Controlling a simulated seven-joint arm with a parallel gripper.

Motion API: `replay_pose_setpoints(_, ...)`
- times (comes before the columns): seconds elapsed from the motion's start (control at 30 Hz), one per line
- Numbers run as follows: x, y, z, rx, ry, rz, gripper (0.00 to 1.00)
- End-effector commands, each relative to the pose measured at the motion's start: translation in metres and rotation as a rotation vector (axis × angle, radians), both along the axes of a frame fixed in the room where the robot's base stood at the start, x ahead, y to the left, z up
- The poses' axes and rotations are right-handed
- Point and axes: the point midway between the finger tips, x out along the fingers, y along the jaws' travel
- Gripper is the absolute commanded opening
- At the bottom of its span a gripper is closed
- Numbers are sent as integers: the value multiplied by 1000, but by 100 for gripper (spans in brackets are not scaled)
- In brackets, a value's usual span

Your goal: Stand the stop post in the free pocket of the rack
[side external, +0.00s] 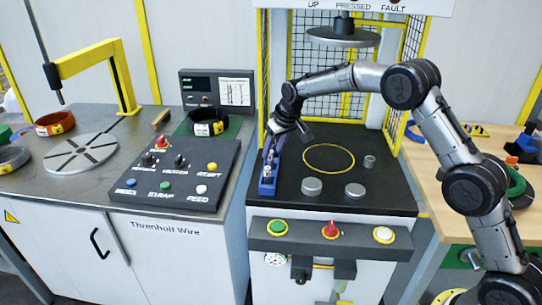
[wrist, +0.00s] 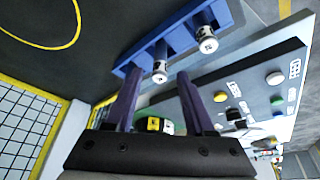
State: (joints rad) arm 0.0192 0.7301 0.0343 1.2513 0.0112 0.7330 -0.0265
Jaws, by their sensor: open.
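The blue rack (side external: 267,187) stands on the left side of the dark press table; it also shows at the top of the wrist view (wrist: 178,38). Two silver-and-black posts are at the rack in the wrist view, one further right (wrist: 207,41) and one nearer the middle (wrist: 159,70). I cannot tell which is the stop post. My gripper (side external: 276,148) is open just above the rack's far end. In the wrist view its purple fingertips (wrist: 158,78) appear on either side of the middle post; contact cannot be told. The free pocket is not clearly visible.
A small grey cylinder (side external: 370,161) stands on the press table right of the yellow ring (side external: 329,158). Two silver discs (side external: 312,187) sit near the front edge. The button console (side external: 175,172) lies left of the rack. The press plate (side external: 342,37) hangs above.

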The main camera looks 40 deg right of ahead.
Motion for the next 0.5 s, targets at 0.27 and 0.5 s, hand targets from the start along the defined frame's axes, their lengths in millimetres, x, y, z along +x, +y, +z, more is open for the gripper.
replay_pose_setpoints(0.27,-21,0,51,0,-2,0,54)
replay_pose_setpoints(0.5,-29,0,70,0,0,0,54)
